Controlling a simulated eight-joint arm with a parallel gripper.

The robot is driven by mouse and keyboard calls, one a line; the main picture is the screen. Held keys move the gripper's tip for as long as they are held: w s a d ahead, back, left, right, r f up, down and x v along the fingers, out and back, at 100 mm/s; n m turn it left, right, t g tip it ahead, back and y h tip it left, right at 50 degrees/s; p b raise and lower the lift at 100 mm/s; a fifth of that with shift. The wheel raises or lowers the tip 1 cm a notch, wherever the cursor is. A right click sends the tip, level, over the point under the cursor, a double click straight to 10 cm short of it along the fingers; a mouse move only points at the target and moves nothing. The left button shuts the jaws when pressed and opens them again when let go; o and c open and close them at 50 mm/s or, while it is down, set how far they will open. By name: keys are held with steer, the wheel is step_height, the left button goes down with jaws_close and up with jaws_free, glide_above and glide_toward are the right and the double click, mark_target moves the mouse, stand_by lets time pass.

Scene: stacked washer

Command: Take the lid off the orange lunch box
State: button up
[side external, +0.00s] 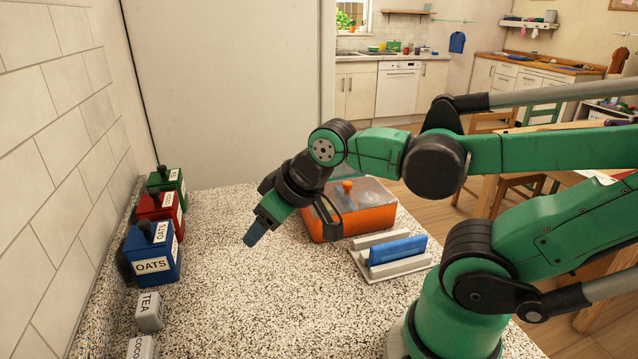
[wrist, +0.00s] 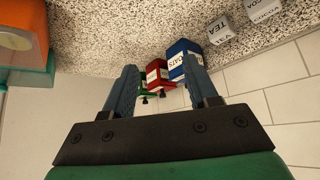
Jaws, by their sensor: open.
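The orange lunch box (side external: 365,222) stands on the speckled counter behind my gripper in the side view. Its see-through lid (side external: 376,192) sits on top, with an orange knob (side external: 347,185); my arm partly covers the box's left side. In the wrist view, part of an orange object (wrist: 28,18), seemingly the box, shows at the top left corner. My gripper (side external: 257,234) is left of the box, above the counter and apart from the lid, pointing down and left. In the wrist view my gripper (wrist: 163,80) is open, with nothing between its fingers.
Green (side external: 172,182), red (side external: 163,212) and blue (side external: 153,255) canisters line the tiled wall at left, with small tea (side external: 149,311) and cocoa (side external: 140,347) jars nearer. A grey rack (side external: 392,261) holding a blue piece (side external: 398,250) stands before the box. The counter's middle is clear.

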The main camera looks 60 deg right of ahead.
steer(key=shift+o, duration=0.9)
steer(key=n+g, duration=0.7)
steer(key=n, duration=0.2)
glide_above(348, 182)
steer(key=shift+a+f, duration=0.25)
steer(key=shift+f, duration=0.2)
steer(key=shift+d+f, duration=0.2)
steer(key=shift+f, duration=2.65)
